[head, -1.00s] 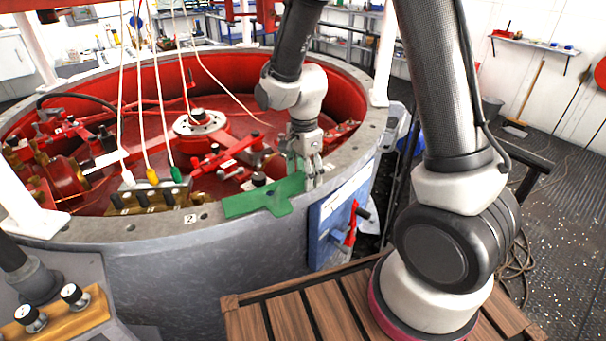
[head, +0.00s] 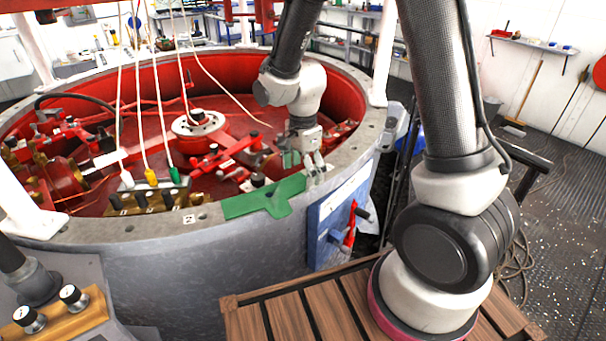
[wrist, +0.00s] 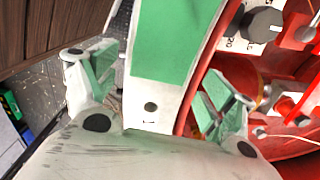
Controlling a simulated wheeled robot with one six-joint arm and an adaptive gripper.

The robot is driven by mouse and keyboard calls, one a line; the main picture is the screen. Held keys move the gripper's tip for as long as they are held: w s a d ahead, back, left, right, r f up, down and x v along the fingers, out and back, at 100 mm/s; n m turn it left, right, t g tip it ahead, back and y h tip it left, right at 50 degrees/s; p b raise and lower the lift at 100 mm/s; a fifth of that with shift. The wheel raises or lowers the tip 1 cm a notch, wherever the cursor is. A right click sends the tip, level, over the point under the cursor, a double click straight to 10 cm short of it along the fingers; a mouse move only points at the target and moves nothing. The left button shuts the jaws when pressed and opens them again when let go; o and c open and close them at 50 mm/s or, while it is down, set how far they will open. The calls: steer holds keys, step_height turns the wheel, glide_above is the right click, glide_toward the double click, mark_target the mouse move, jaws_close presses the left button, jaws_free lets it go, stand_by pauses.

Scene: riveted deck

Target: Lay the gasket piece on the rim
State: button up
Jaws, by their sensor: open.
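The green gasket piece (head: 262,198) lies along the grey rim (head: 213,220) of the round housing at its near side, its short tab pointing toward the outer edge. It also shows in the wrist view (wrist: 172,38), its end lying between my fingers over the rim. My gripper (head: 303,164) is just above the rim at the right end of the gasket. In the wrist view my gripper (wrist: 158,88) has its green-padded fingers wide apart on either side of the gasket, not closed on it. A dark hole (wrist: 150,107) shows in the bare rim beside the gasket's end.
Red machinery (head: 215,155) fills the housing inside the rim. Thin cables (head: 148,120) hang to plugs on a brass block left of the gasket. A blue panel with a red handle (head: 349,225) is on the outer wall below my gripper. A slatted wooden deck (head: 290,310) lies in front.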

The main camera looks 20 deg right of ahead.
step_height(320, 180, up, 10)
steer(key=s+d+r+n+t, duration=0.2)
steer(key=s+d+r+n, duration=0.4)
steer(key=s, duration=0.3)
steer(key=s+d+r+n+t, duration=0.2)
steer(key=s+d+r+n, duration=0.5)
steer(key=s+d+n, duration=0.1)
steer(key=shift+s+d+r+n, duration=0.2)
steer(key=shift+s+d+n, duration=0.25)
steer(key=shift+s, duration=0.6)
